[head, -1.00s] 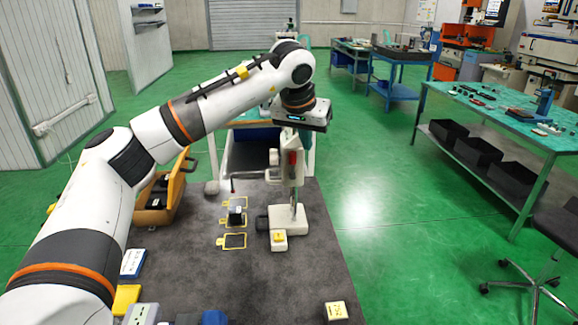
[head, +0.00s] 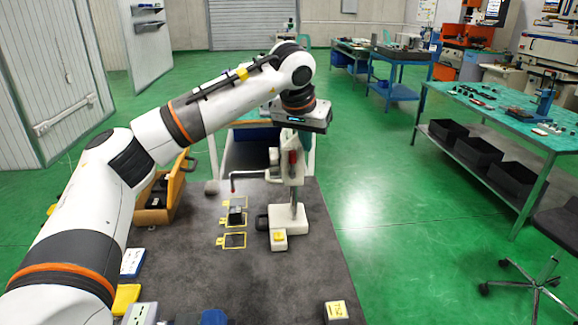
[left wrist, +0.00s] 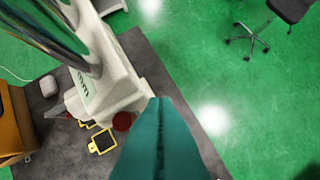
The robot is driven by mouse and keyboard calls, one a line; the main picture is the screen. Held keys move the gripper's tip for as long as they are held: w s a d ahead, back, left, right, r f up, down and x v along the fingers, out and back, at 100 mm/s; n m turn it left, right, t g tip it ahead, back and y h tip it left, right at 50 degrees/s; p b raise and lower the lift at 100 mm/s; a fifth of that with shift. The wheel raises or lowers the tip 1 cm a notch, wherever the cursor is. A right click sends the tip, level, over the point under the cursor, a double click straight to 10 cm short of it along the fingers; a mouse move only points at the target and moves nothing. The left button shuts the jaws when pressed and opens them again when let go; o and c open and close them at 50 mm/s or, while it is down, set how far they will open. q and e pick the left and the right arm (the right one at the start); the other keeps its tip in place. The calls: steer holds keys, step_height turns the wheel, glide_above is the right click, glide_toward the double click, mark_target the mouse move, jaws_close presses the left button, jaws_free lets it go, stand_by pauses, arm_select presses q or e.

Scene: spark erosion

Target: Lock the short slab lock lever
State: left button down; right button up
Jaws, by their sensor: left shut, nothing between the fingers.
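A white stand (head: 287,213) with a metal column rises from the dark mat. Its upper body carries a red part (head: 292,157), and a thin side arm with a red end (head: 234,181) reaches left from it. I cannot tell for sure which part is the short slab lock lever. My left gripper (head: 304,150) points down beside the upper body on its right. In the left wrist view its teal fingers (left wrist: 160,102) are together and empty, close to the white body (left wrist: 118,88) and a dark red round knob (left wrist: 123,121). Contact is unclear. My right gripper does not show.
The dark mat (head: 305,275) has yellow-framed spots (head: 233,241), one holding a small dark block (head: 236,216). A yellow-topped block (head: 336,311) lies at the front right. An open orange case (head: 160,200) stands at the left. The mat's right side is mostly free.

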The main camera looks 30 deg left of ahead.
arm_select(q)
steer(key=shift+f+b, duration=0.35)
steer(key=shift+f, duration=0.5)
steer(key=shift+a, duration=0.1)
